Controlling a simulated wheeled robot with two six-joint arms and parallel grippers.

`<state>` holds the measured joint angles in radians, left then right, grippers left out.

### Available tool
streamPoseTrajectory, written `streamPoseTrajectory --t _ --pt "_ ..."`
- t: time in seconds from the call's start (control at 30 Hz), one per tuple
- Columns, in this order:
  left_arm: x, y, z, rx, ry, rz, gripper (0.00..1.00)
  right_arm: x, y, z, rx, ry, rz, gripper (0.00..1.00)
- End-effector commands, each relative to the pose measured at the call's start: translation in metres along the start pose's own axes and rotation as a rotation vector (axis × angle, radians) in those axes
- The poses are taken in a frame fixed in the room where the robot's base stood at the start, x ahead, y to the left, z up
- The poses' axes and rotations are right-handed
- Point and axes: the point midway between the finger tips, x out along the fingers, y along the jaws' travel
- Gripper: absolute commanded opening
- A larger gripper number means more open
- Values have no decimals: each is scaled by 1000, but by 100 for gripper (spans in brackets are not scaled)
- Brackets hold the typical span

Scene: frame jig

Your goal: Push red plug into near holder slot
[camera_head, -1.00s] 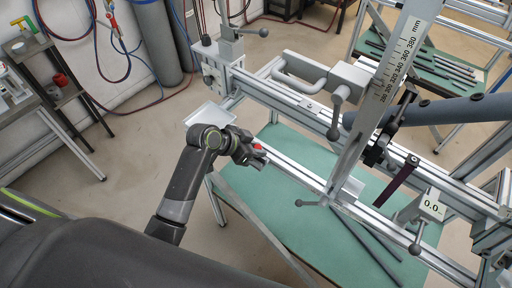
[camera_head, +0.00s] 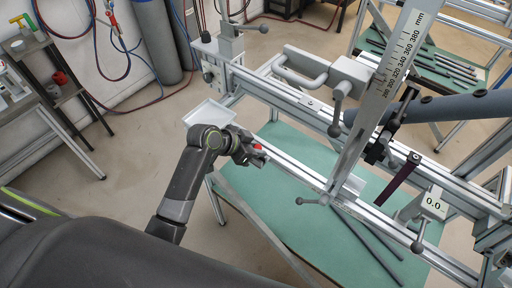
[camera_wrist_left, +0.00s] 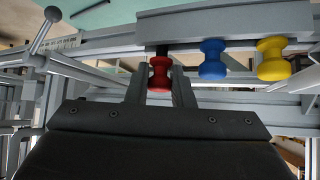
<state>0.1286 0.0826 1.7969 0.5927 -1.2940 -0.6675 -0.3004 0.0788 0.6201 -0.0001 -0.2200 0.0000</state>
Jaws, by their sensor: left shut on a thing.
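The red plug (camera_wrist_left: 159,74) is between the two fingers of my left gripper (camera_wrist_left: 160,88) in the left wrist view, and the fingers are shut on it. A grey holder bar (camera_wrist_left: 222,24) lies just beyond the plug. The far end of the red plug is close to a dark slot in the bar; I cannot tell how deep it sits. A blue plug (camera_wrist_left: 212,60) and a yellow plug (camera_wrist_left: 272,59) stand in the bar to the right. In the head view my left gripper (camera_head: 254,155) is at the frame's left end, with the red plug (camera_head: 257,147) showing small at its tip.
A white tray (camera_head: 209,113) is behind my left gripper. The metal frame with a ruler (camera_head: 400,50) and clamp levers rises to the right. A green table (camera_head: 270,198) lies below.

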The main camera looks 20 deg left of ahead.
Motion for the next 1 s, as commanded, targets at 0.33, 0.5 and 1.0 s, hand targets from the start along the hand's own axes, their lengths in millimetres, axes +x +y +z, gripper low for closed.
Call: streamPoseTrajectory --t 0.33,0.5,1.0 --pt "6 0 6 -1 0 0 0 5 1 0 -1 1 2 36" --pt "8 0 8 -1 1 0 0 8 1 0 -1 1 2 36" --pt "7 0 8 0 -1 -1 46 7 1 0 -1 1 2 36"
